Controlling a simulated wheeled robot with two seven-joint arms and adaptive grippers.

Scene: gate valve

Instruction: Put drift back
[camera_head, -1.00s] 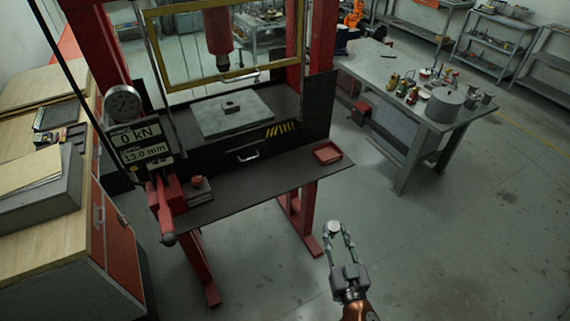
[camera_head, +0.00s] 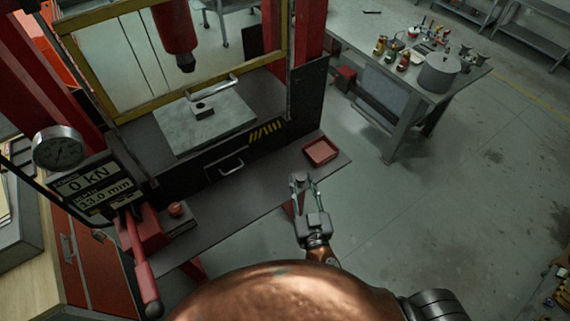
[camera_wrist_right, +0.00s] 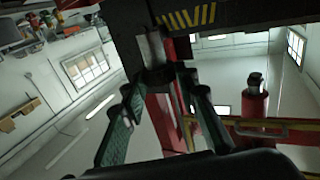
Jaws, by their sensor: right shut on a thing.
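My right gripper (camera_head: 301,187) is shut on the drift (camera_head: 298,179), a small pale metal cylinder at its fingertips. The gripper is by the front edge of the press's dark shelf, a little left of and nearer than the red tray (camera_head: 320,151). The tray's floor looks bare. In the right wrist view the drift (camera_wrist_right: 152,47) stands out beyond the fingertips (camera_wrist_right: 160,78); its gripped end is partly hidden by them. My left gripper is not in view.
The press has a yellow-framed guard (camera_head: 110,110), a red ram (camera_head: 175,30), a steel plate (camera_head: 205,122) with a small dark block on it, and a red lever (camera_head: 140,262). Its display (camera_head: 90,192) reads 0 kN and 13.0 mm. A bench (camera_head: 400,75) with bottles and a pot stands right.

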